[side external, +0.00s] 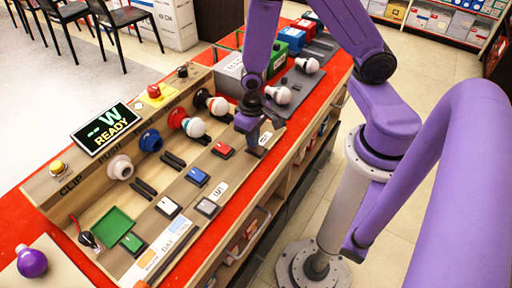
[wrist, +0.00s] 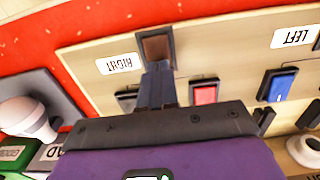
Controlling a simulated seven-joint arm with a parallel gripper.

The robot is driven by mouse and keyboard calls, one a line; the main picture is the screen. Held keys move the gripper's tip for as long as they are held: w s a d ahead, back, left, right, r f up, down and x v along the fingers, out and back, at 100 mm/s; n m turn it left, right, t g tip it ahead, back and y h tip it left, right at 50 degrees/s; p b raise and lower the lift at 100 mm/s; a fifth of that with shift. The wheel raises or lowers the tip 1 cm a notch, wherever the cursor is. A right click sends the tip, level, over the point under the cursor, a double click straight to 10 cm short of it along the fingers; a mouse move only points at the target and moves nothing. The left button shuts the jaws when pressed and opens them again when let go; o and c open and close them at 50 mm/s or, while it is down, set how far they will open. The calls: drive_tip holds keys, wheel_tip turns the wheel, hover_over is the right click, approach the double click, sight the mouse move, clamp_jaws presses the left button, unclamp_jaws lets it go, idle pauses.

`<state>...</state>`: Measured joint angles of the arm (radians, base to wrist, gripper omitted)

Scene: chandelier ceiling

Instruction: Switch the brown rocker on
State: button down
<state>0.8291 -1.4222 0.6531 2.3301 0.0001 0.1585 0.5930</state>
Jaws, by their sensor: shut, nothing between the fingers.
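The brown rocker (wrist: 157,46) sits in a dark frame on the pale wooden panel (wrist: 225,45) in the wrist view, beside an upside-down RIGHT label (wrist: 117,64). My gripper (wrist: 155,68) is shut and empty, with its fingertips at the rocker's near edge. I cannot tell whether they touch it. In the side view my gripper (side external: 255,148) points down at the panel's right part, by a white label (side external: 265,138). The rocker is mostly hidden there by the fingers.
A red rocker (wrist: 204,94) and a blue rocker (wrist: 277,85) lie to the right in the wrist view. A green tray (side external: 113,227) lies front left.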

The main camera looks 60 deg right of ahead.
drive_tip(key=shift+f, duration=0.4)
drive_tip(key=shift+r, duration=3.55)
drive_tip(key=s+r+n, duration=1.2)
drive_tip(key=s+r, duration=0.1)
drive_tip(key=s, duration=0.2)
drive_tip(key=shift+a+r+n, duration=0.15)
drive_tip(key=shift+n, duration=0.15)
